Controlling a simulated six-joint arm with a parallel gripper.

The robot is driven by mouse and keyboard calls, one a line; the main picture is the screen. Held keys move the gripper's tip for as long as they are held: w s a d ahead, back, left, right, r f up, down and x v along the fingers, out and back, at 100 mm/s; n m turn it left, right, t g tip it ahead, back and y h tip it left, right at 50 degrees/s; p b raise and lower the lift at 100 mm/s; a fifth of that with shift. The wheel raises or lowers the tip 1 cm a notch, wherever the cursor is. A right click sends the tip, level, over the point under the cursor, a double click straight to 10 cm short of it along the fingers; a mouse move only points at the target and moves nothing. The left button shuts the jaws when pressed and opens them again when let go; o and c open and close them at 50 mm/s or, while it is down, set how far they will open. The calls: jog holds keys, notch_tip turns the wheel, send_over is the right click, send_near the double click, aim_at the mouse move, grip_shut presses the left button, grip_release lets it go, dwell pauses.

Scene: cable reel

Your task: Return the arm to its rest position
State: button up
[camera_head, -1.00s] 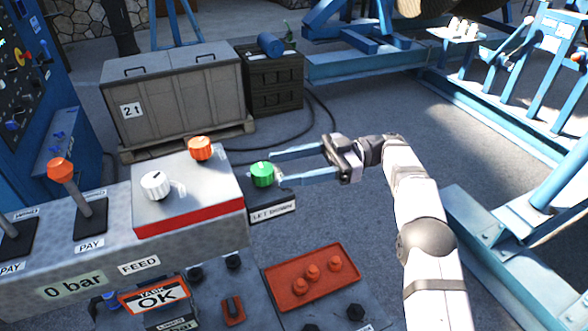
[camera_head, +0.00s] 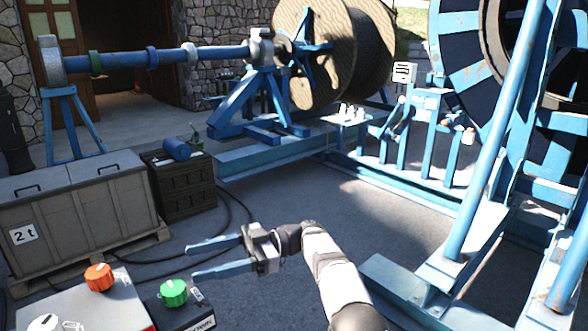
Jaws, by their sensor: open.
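My gripper (camera_head: 190,260) is open and empty, with two long blue fingers pointing left. It is in the lower middle of the head view, above and to the right of the green knob (camera_head: 174,292). The fingers are apart from the knob in the picture, with nothing between them. My white arm (camera_head: 335,270) comes up from the bottom edge. The green knob sits on a dark box with a label partly cut off at the bottom.
An orange knob (camera_head: 99,277) and a white knob (camera_head: 45,323) are on the panel at lower left. A grey crate (camera_head: 85,215) and a dark crate (camera_head: 183,190) stand behind. Blue reel frames (camera_head: 480,230) rise at right. Open floor lies behind my gripper.

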jog(key=w+d+r+m+t+y, duration=0.1)
jog(key=w+d+r+m+t, duration=0.1)
jog(key=w+r+m+t, duration=0.3)
jog(key=w+d+m+t, duration=0.2)
jog(key=w+t, duration=0.5)
jog(key=w+d+r+m+t+y, duration=0.1)
jog(key=w+d+r+m+t, duration=0.1)
jog(key=w+r+m+t, duration=0.3)
jog(key=w+d+f+m+t+h, duration=0.2)
jog(key=d+f+m+t+h, duration=0.25)
jog(key=d, duration=0.45)
jog(key=w+d+f+m+t+h, duration=0.2)
jog(key=d+f+m+h, duration=0.2)
jog(key=d+f+h, duration=0.35)
jog(key=s+d+f+m+g+h, duration=0.3)
jog(key=s+d+f+g+h, duration=0.3)
jog(key=s+d+f, duration=0.65)
jog(key=s+f+g, duration=0.2)
jog(key=s, duration=0.8)
jog(key=s+d+f+g, duration=0.1)
jog(key=s+f+g, duration=0.2)
jog(key=s, duration=0.7)
jog(key=s+d+f+m+g, duration=0.1)
jog(key=s+f+g, duration=0.1)
jog(key=s, duration=0.9)
jog(key=shift+f+g, duration=0.35)
jog(key=shift+g, duration=0.3)
jog(key=shift+s, duration=0.1)
